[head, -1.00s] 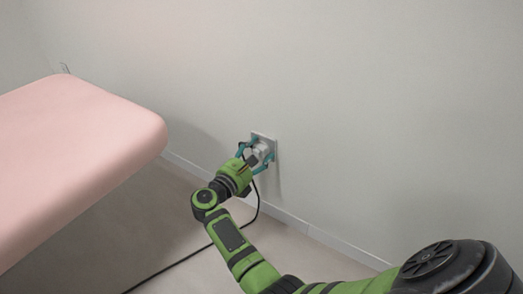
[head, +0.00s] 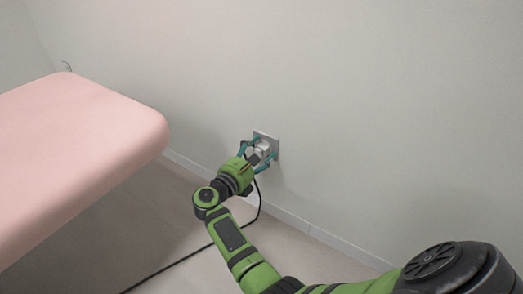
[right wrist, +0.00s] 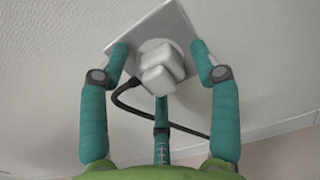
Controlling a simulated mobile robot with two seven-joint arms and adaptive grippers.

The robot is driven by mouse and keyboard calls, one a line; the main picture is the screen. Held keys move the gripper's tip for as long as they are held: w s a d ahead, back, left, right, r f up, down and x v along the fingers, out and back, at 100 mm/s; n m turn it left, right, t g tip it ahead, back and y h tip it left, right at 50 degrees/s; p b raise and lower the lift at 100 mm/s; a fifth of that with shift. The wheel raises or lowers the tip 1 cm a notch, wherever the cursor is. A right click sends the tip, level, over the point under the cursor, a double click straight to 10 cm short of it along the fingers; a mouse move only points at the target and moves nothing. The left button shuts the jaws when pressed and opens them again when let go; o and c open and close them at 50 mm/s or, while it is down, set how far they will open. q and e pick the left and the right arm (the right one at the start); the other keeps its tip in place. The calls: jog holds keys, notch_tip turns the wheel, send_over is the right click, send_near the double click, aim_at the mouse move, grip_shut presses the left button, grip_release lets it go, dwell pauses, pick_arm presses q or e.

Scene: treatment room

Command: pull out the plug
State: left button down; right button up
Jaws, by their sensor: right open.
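A white plug (right wrist: 160,72) sits in a square wall socket plate (right wrist: 172,22), with a black cord (right wrist: 125,100) hanging from it. In the head view the socket plate (head: 272,139) is low on the wall, and the plug (head: 264,148) is partly covered by my gripper. My right gripper (head: 259,152) is open in front of the socket, with teal fingers. In the right wrist view my right gripper (right wrist: 160,60) has fingers on both sides of the plug and a third below it; gaps show beside the plug. My left gripper is out of view.
A pink padded treatment table (head: 75,150) stands at the left. The cord (head: 190,257) runs down and along the floor to the left. A white baseboard (head: 320,234) lines the wall. The wall to the right of the socket is clear.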

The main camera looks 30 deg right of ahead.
jog(key=shift+c, duration=0.4)
grip_shut()
jog(key=shift+a, duration=0.1)
